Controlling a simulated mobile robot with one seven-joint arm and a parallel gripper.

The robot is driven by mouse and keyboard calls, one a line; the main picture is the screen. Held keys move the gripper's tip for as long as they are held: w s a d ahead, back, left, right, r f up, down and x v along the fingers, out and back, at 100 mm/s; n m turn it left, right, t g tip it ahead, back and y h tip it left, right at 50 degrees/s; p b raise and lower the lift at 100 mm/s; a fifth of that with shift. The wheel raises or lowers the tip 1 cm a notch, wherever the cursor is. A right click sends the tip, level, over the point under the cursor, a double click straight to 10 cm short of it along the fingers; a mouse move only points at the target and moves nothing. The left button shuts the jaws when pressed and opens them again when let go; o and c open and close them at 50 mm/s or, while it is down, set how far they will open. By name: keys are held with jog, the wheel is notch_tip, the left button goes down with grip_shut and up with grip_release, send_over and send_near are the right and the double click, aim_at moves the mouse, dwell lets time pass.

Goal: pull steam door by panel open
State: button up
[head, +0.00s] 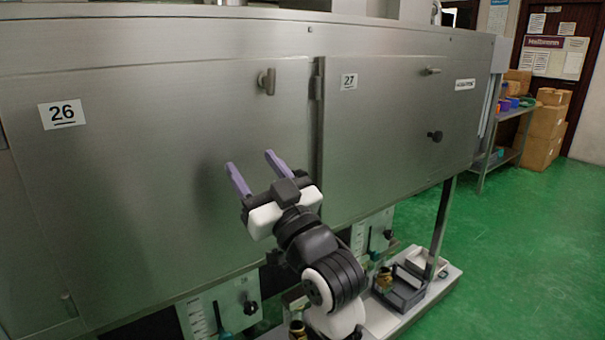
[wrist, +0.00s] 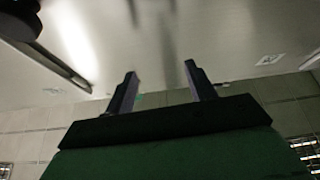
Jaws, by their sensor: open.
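Two brushed-steel door panels fill the front of the machine, and both look shut. The left door (head: 160,150) bears the label 26 (head: 62,114) and has a small handle (head: 267,82) near its upper right corner. The right door (head: 390,140) bears the label 27 (head: 349,81), with a latch (head: 432,70) at its top and a dark round knob (head: 435,136) on its right side. I cannot tell which is the steam door by the panel. My gripper (head: 251,164) is open and empty, in front of door 26, below its handle. In the wrist view its fingers (wrist: 160,72) point at bare steel.
Gauges with dark knobs (head: 250,308) sit below the doors. A low platform (head: 410,310) with a dark tray (head: 400,292) stands at lower right. A shelf (head: 507,145) and cardboard boxes (head: 545,125) stand at the back right. The green floor (head: 500,260) at right is clear.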

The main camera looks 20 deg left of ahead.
jog(key=w+d+f+m+g+h+p, duration=0.1)
jog(key=w+d+f+h, duration=0.15)
jog(key=d, duration=0.55)
jog(key=w+d+f+g+h, duration=0.1)
jog(key=d+f+g+h, duration=0.1)
jog(key=d+f, duration=0.35)
jog(key=w+d+r+p+x, duration=0.1)
jog(key=p+x, duration=0.2)
jog(key=x, duration=0.9)
jog(key=shift+w+a+r, duration=0.2)
jog(key=shift+w+r, duration=0.05)
jog(key=shift+r, duration=0.05)
grip_shut()
